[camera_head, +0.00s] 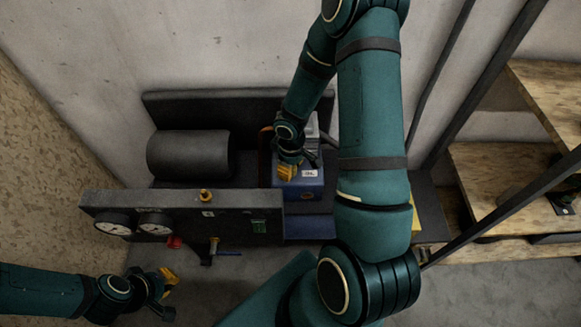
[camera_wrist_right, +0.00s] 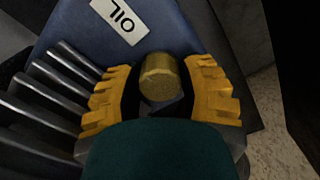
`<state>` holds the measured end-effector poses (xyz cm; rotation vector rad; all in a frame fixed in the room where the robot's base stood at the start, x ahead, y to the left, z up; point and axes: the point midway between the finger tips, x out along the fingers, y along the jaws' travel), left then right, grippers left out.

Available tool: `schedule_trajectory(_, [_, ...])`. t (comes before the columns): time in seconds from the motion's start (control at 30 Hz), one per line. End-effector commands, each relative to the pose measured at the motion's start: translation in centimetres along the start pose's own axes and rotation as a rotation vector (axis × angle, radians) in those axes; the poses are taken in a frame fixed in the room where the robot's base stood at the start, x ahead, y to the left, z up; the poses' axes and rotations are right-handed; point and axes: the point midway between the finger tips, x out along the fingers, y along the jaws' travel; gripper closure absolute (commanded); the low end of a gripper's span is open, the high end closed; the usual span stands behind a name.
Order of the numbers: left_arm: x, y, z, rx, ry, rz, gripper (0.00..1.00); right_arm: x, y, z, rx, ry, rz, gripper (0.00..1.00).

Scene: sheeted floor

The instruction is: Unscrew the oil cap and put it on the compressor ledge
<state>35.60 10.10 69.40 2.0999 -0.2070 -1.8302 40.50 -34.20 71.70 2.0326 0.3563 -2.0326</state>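The oil cap (camera_wrist_right: 160,78) is a round brass knob in the right wrist view, beside a white OIL label (camera_wrist_right: 119,17) on the blue compressor block (camera_head: 308,188). My right gripper (camera_wrist_right: 160,92) is open, with its yellow fingers on either side of the cap and a small gap showing at each side. In the head view this right gripper (camera_head: 287,171) is at the block's left part and hides the cap. A flat blue ledge (camera_head: 310,228) runs along the block's front foot. My left gripper (camera_head: 170,288) is low at the left, away from the compressor; its finger opening is unclear.
A grey panel (camera_head: 230,198) with two gauges (camera_head: 155,222), a red knob (camera_head: 173,242) and a brass fitting (camera_head: 206,195) stands left of the block. A dark cylinder (camera_head: 188,155) lies behind it. Metal fins (camera_wrist_right: 45,95) flank the cap. Wooden shelves (camera_head: 500,165) stand right.

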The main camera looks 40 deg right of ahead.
Motion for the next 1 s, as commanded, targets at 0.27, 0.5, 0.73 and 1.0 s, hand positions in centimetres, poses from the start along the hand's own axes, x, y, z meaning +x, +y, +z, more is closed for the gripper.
schedule_trajectory(0.27, [0.0, 0.0, 0.0, 0.0, 0.0, 0.0, 1.0, 0.0, 0.0, 0.0, 0.0, 0.0, 0.0, 1.0])
schedule_trajectory(0.5, [-0.2, 0.1, 0.0, 0.0, -0.001, 0.0, 1.0, 0.0, 0.0, 0.0, -0.027, -0.001, -0.001, 1.0])
schedule_trajectory(0.73, [-1.9, 0.7, 0.1, -0.002, -0.009, 0.0, 1.0, -0.3, -0.1, 0.1, -0.366, -0.001, -0.003, 1.0])
schedule_trajectory(1.0, [-4.3, 1.6, 0.4, -0.003, -0.02, 0.001, 1.0, -0.3, -0.1, 0.0, -0.836, 0.0, -0.003, 1.0])
